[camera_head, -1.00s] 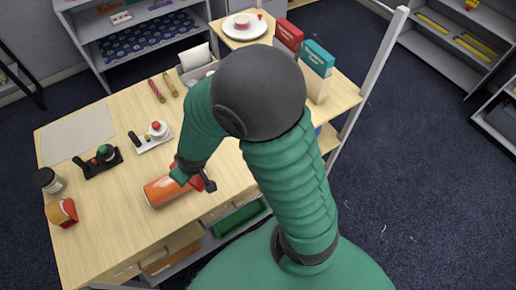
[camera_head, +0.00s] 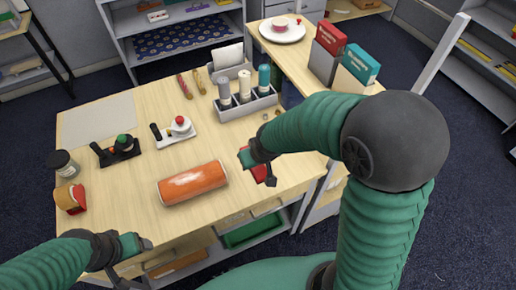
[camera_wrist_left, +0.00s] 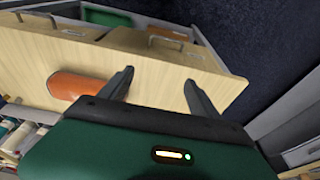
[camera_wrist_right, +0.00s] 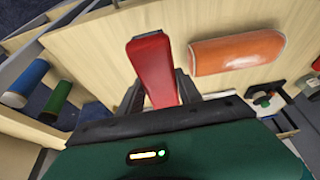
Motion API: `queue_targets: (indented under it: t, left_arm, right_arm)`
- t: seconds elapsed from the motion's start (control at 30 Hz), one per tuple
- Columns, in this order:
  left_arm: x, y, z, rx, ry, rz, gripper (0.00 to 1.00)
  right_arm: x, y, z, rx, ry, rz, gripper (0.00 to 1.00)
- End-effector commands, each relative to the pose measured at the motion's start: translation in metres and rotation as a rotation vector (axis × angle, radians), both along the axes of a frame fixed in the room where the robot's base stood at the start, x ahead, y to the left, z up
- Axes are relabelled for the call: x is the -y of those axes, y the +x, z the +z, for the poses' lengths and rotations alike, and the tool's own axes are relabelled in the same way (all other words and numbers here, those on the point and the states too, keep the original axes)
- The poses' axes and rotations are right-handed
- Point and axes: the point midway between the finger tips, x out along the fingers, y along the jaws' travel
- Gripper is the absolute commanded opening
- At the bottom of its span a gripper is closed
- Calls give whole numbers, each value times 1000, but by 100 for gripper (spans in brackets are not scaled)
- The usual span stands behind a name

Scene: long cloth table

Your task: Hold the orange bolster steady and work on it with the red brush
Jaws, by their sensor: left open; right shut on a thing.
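The orange bolster (camera_head: 193,184) lies on its side on the wooden table near the front edge, with a pale worn patch on top. It also shows in the left wrist view (camera_wrist_left: 78,86) and the right wrist view (camera_wrist_right: 237,53). My right gripper (camera_head: 268,176) is shut on the red brush (camera_wrist_right: 152,65), to the right of the bolster and apart from it. The brush's bristles cannot be made out. My left gripper (camera_wrist_left: 158,82) is open and empty. In the head view it is low at the left (camera_head: 140,250), in front of the table edge, apart from the bolster.
A grey caddy (camera_head: 248,103) with several bottles stands behind my right gripper. A white tray (camera_head: 174,135), a black tray (camera_head: 118,153), a dark-lidded jar (camera_head: 63,164) and a red-and-tan object (camera_head: 71,198) stand to the left. A pale mat (camera_head: 95,120) lies back left. Table around the bolster is clear.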

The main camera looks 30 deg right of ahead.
Motion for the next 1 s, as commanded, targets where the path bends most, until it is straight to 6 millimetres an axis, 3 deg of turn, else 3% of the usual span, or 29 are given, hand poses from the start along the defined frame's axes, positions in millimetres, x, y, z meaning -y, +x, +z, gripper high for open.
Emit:
queue_targets:
  t: [0.07, 0.2, 0.67, 0.83, 1.0]
  left_arm:
    - [0, 0, 7, 1, 0, 0, 84]
    - [0, 0, -11, 0, 0, 0, 100]
    - [0, 3, -20, -18, -15, 38, 96]
    - [13, 31, -51, -176, -149, 318, 96]
    - [54, 80, -88, -471, -438, 749, 96]
  right_arm:
    - [1, 4, 12, 2, 0, -2, 9]
    - [1, 9, 1, 2, -4, -3, 9]
    - [2, 10, -4, 1, -6, -3, 9]
    - [2, 10, -22, 0, -6, -3, 9]
    - [2, 9, -46, 0, -6, -3, 9]
